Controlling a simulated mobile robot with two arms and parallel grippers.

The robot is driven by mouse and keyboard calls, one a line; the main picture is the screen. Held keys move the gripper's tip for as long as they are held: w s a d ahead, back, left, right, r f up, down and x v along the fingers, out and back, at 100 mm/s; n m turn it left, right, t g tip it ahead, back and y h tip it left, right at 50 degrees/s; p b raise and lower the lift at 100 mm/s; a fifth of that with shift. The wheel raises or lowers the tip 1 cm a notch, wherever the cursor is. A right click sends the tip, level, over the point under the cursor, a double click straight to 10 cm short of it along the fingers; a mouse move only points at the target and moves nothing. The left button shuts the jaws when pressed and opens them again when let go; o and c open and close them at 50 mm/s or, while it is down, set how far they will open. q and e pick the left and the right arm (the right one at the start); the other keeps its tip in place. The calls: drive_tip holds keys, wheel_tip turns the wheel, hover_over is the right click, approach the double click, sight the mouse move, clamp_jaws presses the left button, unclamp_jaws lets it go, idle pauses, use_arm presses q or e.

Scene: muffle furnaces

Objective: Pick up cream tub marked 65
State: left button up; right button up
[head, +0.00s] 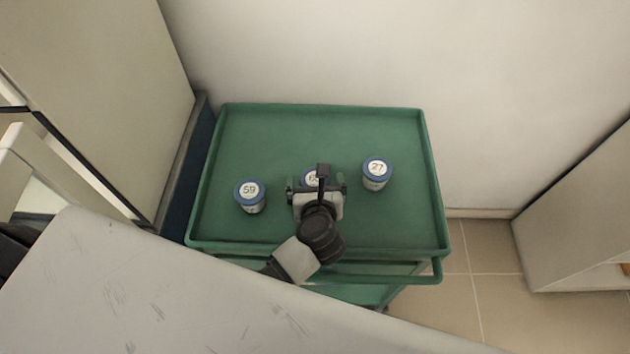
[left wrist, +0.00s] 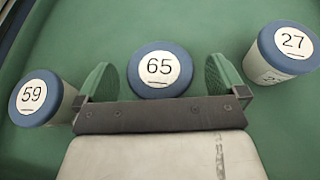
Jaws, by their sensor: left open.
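The cream tub marked 65 (left wrist: 160,68) has a blue rim and a white label on its lid. It stands on the green cart tray, and in the head view its lid (head: 308,175) is partly hidden behind my left gripper (head: 317,186). In the left wrist view my left gripper (left wrist: 164,82) is open, with one green finger on each side of the tub. Small gaps show between the fingers and the tub. My right gripper is not in view.
A tub marked 59 (head: 250,196) stands to the left and a tub marked 27 (head: 376,174) to the right on the green tray (head: 260,125). The tray has a raised rim. Its back part is clear. A wall stands behind it, and a pale cabinet (head: 95,80) at the left.

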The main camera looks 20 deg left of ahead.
use_arm(q)
drive_tip(key=shift+x, duration=0.9)
drive_tip(key=shift+s, duration=0.1)
drive_tip(key=shift+c, duration=0.5)
drive_tip(key=c, duration=0.9)
drive_tip(key=shift+c, duration=0.2)
drive_tip(key=shift+r, duration=0.15)
